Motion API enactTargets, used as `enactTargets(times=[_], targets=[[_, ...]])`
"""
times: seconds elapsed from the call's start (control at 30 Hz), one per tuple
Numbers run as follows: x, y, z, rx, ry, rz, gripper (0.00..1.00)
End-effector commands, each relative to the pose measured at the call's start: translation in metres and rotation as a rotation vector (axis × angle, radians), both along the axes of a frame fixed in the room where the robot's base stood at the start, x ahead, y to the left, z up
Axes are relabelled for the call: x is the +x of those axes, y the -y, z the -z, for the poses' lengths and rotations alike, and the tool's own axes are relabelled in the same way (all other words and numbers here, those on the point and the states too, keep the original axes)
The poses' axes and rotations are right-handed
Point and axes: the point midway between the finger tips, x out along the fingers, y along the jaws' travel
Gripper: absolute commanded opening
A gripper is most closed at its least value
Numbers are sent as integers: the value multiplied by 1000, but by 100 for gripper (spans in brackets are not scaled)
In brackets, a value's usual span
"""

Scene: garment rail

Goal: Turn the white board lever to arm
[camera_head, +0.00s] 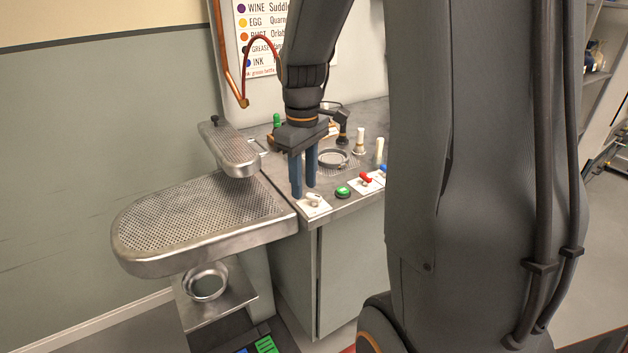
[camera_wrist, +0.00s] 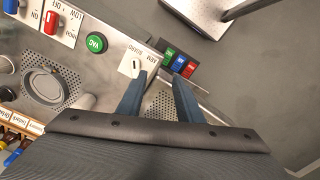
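The white lever (camera_head: 314,198) sits on a small white plate at the front corner of the metal worktop, beside the perforated board. In the wrist view the white lever (camera_wrist: 134,64) is on its plate, with small lettering beside it that includes ARM. My gripper (camera_head: 304,191) points down close over this plate. Its two blue fingers are apart with nothing between them. In the wrist view my gripper (camera_wrist: 159,75) has its left fingertip very near the plate's edge. The lever lies outside the gap. I cannot tell whether a finger touches it.
A green VAC button (camera_wrist: 96,43) and a red lever (camera_wrist: 51,20) stand along the same edge. A blue lever (camera_head: 383,168) is beyond them. The perforated board (camera_head: 200,220) spreads left, with a smaller one (camera_head: 228,150) above. Coloured pedals (camera_wrist: 179,63) lie below.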

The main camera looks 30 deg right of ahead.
Motion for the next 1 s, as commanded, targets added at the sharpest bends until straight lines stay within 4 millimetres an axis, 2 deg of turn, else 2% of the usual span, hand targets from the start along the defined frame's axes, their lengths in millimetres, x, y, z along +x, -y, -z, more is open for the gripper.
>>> enactTargets(times=[0.03, 0.1, 0.2, 0.33, 0.7, 1.0], targets=[[10, 16, -10, -1, -1, -36, 33], [19, 31, -17, 0, -2, -85, 33], [25, 41, -19, 0, -6, -125, 33], [26, 43, -7, 1, -7, -138, 33], [26, 42, 46, 1, -7, -135, 33], [26, 42, 57, 0, -4, -135, 33]])
